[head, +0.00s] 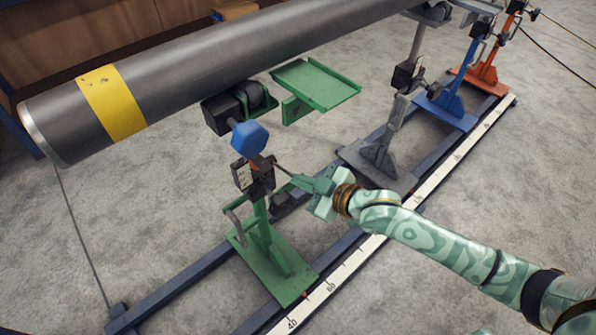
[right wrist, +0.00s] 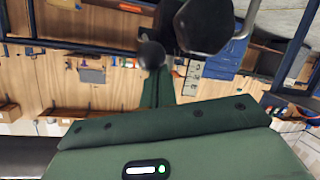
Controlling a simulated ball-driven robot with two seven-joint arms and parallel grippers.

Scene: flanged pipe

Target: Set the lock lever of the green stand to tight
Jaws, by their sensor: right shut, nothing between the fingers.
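The green stand (head: 275,262) stands on the rail at the lower middle of the head view. Its head carries a blue faceted knob (head: 250,137) and a dark clamp block (head: 243,176) with a small red part. My right gripper (head: 281,170) reaches in from the right, its shut tips close beside that block; I cannot tell whether they touch it. The lock lever is not clearly distinguishable there. In the right wrist view, a black ball end (right wrist: 152,55) lies by the finger tip, with a large dark knob (right wrist: 205,25) beyond. My left gripper is not in view.
A large grey pipe (head: 200,75) with a yellow band runs above the stand. Grey (head: 378,160), blue (head: 447,108) and orange (head: 485,72) stands follow along the scaled rail (head: 350,265).

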